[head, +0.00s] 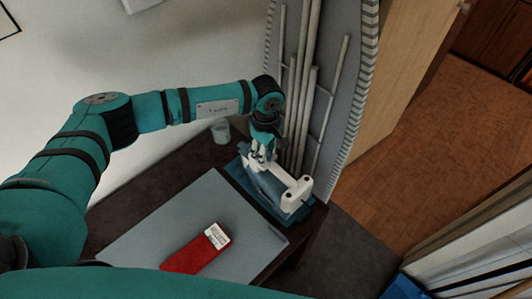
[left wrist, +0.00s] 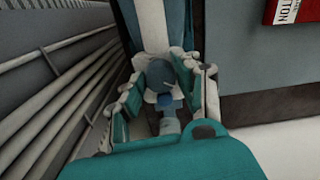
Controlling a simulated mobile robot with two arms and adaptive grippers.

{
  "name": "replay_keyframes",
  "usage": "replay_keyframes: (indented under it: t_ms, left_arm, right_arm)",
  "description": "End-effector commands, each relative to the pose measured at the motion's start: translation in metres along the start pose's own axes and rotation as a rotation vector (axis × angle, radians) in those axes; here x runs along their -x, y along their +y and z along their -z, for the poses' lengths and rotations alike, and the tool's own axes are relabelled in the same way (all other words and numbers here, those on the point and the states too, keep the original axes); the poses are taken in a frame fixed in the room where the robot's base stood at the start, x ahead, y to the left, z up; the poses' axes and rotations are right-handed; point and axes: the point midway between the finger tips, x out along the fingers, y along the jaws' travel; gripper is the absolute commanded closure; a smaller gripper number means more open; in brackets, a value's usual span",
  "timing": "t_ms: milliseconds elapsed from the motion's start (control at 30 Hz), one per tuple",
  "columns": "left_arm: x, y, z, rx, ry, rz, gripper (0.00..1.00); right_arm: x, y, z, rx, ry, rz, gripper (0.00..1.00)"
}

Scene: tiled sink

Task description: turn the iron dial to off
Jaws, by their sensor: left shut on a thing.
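The iron (head: 296,194), white and blue, rests on a blue-teal base at the right end of the table. My left gripper (head: 262,154) reaches down onto the iron's far end and covers part of it. In the left wrist view my left gripper (left wrist: 168,92) has its fingers on both sides of a small blue-grey round part, which looks like the iron dial (left wrist: 186,72). The gripper is shut on it. The iron's white body (left wrist: 152,26) extends away beyond the fingers. The dial's markings cannot be read. My right gripper is out of view.
A red box with a white label (head: 197,250) lies on the grey mat (head: 150,217). A clear glass (head: 221,131) stands near the wall, left of the gripper. An upright ironing board with metal legs (head: 312,80) is close behind the iron. Brown floor lies at right.

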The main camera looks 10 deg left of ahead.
Motion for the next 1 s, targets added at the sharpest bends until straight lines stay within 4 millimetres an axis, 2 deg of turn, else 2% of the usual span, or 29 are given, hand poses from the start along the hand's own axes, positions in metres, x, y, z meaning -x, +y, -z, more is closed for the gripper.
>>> replay_keyframes:
  t_ms: [33, 500, 800, 1000]
  left_arm:
    - [-0.003, 0.001, 0.001, 0.037, 0.001, -0.002, 0.99]
    - [-0.003, 0.002, 0.001, 0.467, 0.000, -0.003, 0.99]
    - [-0.001, 0.002, 0.001, 0.674, 0.001, -0.003, 0.99]
    - [0.000, 0.002, 0.001, 0.753, 0.000, -0.003, 0.99]
  right_arm:
    - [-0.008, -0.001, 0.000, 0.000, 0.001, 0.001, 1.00]
    - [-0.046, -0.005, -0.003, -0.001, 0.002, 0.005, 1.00]
    - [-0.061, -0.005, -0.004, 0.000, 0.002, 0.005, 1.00]
    - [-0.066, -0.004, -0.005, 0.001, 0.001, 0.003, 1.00]
